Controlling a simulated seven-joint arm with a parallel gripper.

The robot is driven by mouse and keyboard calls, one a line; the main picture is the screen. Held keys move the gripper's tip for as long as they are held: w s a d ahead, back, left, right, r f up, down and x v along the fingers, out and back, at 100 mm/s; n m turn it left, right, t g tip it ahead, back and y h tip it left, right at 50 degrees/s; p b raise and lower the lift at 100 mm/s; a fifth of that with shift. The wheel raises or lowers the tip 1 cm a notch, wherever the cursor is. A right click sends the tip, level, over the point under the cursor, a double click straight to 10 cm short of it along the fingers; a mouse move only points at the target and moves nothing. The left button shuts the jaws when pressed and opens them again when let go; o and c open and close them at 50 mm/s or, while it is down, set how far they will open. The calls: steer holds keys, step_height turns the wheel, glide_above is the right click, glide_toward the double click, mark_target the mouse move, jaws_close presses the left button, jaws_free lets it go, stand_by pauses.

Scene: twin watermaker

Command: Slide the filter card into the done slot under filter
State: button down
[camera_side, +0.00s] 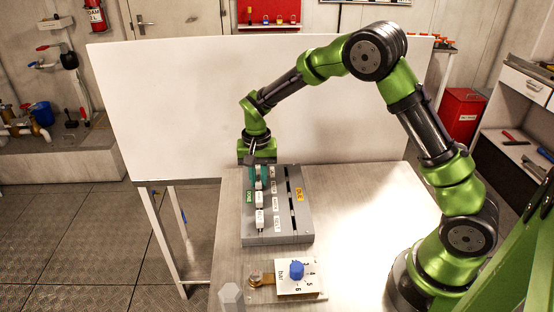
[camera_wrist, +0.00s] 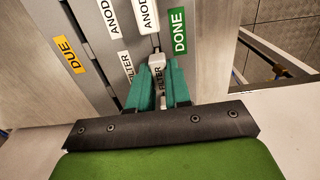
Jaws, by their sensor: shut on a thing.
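My gripper (camera_wrist: 161,82) is shut on the white filter card (camera_wrist: 160,76), whose FILTER lettering shows between the teal fingers in the wrist view. In the side view my gripper (camera_side: 258,174) points down at the far end of the grey board (camera_side: 304,228). The card is in line with the column of white cards beside the green DONE label (camera_wrist: 179,32), close to an anode card (camera_wrist: 148,14). The fingers hide its lower part, so I cannot tell how deep it sits. A FILTER label (camera_wrist: 124,64) lies on the board left of it.
The orange DUE label (camera_wrist: 68,54) marks the board's other slot, which looks empty in the side view. White cards (camera_side: 260,218) stand along the DONE column. A gauge block with a blue knob (camera_side: 296,270) sits in front of the board. The table right of the board is clear.

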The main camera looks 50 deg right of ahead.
mark_target(258, 178)
steer(key=c, duration=1)
jaws_free()
step_height(258, 178, up, 17)
steer(key=shift+f, duration=0.1)
steer(key=s+r+n+t, duration=0.1)
steer(key=s+t, duration=0.1)
steer(key=s, duration=0.5)
steer(key=s+a+r+n+t+y, duration=0.1)
steer(key=s+n+t, duration=0.1)
steer(key=s, duration=0.6)
steer(key=s+r+n+t+y, duration=0.1)
steer(key=s+n+t, duration=0.1)
steer(key=s, duration=0.6)
steer(key=shift+a+r+t, duration=0.2)
steer(key=shift+a+t, duration=0.15)
steer(key=shift+t, duration=0.25)
